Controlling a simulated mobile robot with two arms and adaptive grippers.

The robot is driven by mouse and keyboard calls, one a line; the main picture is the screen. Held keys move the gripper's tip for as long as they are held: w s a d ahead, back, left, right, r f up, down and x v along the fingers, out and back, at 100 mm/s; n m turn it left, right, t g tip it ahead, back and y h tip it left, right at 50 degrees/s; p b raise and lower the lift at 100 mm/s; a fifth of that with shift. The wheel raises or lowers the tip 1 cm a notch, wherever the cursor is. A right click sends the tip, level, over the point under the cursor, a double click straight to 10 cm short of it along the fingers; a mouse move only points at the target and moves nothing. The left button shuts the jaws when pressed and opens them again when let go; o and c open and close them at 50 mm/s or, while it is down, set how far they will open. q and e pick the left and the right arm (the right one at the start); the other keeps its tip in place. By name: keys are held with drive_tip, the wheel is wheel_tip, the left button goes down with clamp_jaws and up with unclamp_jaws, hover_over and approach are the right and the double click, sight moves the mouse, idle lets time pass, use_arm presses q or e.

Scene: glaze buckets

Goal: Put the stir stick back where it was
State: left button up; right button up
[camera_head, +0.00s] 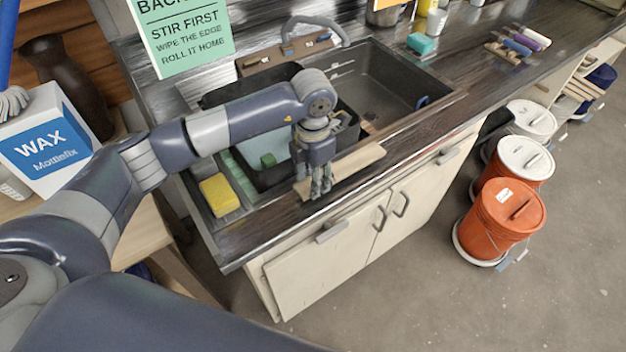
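A flat pale wooden stick (357,164), which looks like the stir stick, lies slantwise at the sink's front edge, its wider end to the right. My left gripper (316,192) points down over the stick's left part, and its fingers cover some of it. I cannot tell whether the fingers are closed on the stick or only in front of it, nor whether the stick touches the counter. My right gripper is not in view. An orange-lidded bucket (492,232) and two white-lidded buckets (515,172) (530,117) stand on the floor at right, with a dark bar on the nearest lid.
The sink (375,80) is set in a dark counter (285,222) above pale cabinet doors (325,262). A black tub stands in the sink, partly behind my arm. A yellow sponge (219,195) lies left of the gripper. A WAX box (50,143) is at left. The floor (430,305) in front is clear.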

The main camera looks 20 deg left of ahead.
use_arm(q)
wheel_tip(320, 180, down, 2)
drive_tip(key=shift+p, duration=0.5)
drive_tip(key=shift+f+b, duration=0.35)
drive_tip(key=shift+f, duration=0.05)
drive_tip(key=o, duration=1.3)
drive_tip(key=shift+r, duration=0.1)
